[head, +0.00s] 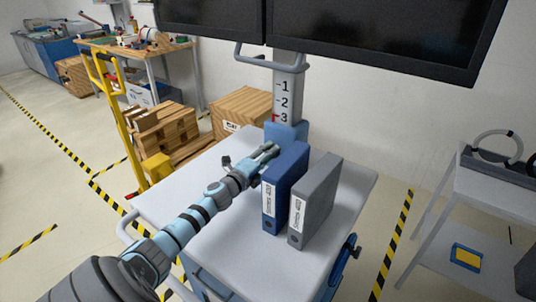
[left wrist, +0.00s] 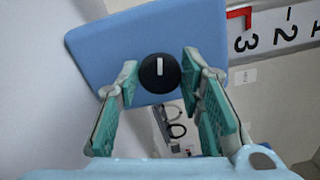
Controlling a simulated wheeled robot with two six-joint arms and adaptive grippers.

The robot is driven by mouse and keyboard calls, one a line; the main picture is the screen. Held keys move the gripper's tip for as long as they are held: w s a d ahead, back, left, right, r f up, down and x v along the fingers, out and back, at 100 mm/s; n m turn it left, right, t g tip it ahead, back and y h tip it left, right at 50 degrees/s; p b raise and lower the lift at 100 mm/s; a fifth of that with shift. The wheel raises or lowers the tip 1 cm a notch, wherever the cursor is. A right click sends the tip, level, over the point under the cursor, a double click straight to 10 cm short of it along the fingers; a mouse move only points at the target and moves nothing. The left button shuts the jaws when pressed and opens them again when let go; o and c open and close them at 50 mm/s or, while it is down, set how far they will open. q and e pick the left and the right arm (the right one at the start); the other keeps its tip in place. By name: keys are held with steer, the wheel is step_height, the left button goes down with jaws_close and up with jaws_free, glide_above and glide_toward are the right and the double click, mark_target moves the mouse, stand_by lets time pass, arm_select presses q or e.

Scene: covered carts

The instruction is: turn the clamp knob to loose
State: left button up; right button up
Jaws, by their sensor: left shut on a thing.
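The clamp knob (left wrist: 160,79) is round and black with a white line that stands upright in the left wrist view. It sits on the face of a blue clamp block (left wrist: 118,45), which shows in the head view (head: 284,131) low on the column. My left gripper (head: 270,152) reaches over the cart to the block. In the left wrist view my left gripper (left wrist: 160,72) has one finger on each side of the knob, shut on it. The knob is hidden in the head view. My right gripper is not in view.
A blue binder (head: 283,190) and a grey binder (head: 318,200) stand on the cart top (head: 235,240), close right of my left gripper. A column with numbers (head: 287,88) carries dark monitors (head: 390,35). The cart top's front left is clear.

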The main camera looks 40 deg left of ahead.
arm_select(q)
steer(key=n+p, duration=0.2)
steer(key=n, duration=0.6)
steer(key=shift+f+n+p, duration=0.1)
steer(key=shift+n+p, duration=0.25)
steer(key=shift+n, duration=0.05)
stand_by(0.4)
steer(key=o, duration=1.1)
steer(key=shift+o, duration=0.2)
steer(key=shift+f, duration=0.1)
